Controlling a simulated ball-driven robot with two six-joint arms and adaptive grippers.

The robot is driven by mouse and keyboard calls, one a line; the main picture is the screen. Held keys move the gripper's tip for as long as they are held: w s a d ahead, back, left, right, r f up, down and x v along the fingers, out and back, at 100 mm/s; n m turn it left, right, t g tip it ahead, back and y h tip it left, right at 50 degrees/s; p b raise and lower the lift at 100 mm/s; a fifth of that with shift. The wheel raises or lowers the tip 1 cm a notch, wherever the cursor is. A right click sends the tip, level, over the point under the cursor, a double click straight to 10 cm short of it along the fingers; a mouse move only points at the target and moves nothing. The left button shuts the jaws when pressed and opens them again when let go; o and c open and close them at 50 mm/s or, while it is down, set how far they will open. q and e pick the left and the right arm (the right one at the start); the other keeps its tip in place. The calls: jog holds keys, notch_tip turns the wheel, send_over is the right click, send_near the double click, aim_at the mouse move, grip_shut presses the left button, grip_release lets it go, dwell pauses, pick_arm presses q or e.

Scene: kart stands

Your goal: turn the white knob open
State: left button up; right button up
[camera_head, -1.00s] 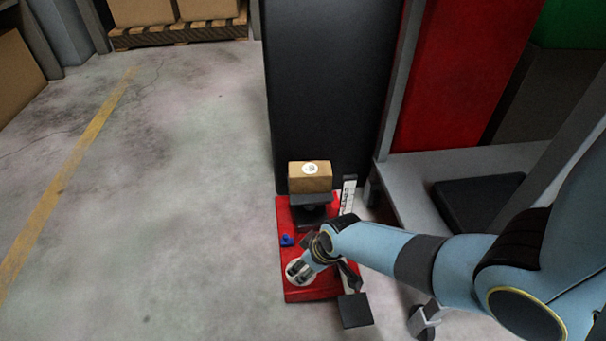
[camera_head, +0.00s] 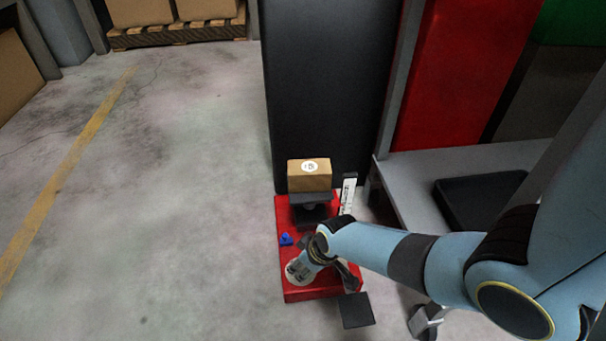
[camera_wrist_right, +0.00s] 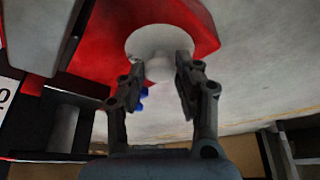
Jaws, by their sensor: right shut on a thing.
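The white knob shows in the right wrist view (camera_wrist_right: 158,66) as a raised grip on a round white disc, on a red base (camera_wrist_right: 100,50). My right gripper (camera_wrist_right: 165,75) has one finger on each side of the knob's grip and is shut on it. In the head view the white disc (camera_head: 293,275) shows at the front of the red base (camera_head: 328,292), partly hidden by my right gripper (camera_head: 297,271). My left gripper is not in view.
A cardboard box (camera_head: 309,176) sits on a black platform on the base. A small blue part (camera_head: 286,240) is left of my gripper. A black cabinet (camera_head: 325,90) stands behind, and a grey cart (camera_head: 405,205) at right. The floor at left is clear.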

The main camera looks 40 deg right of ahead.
grip_shut()
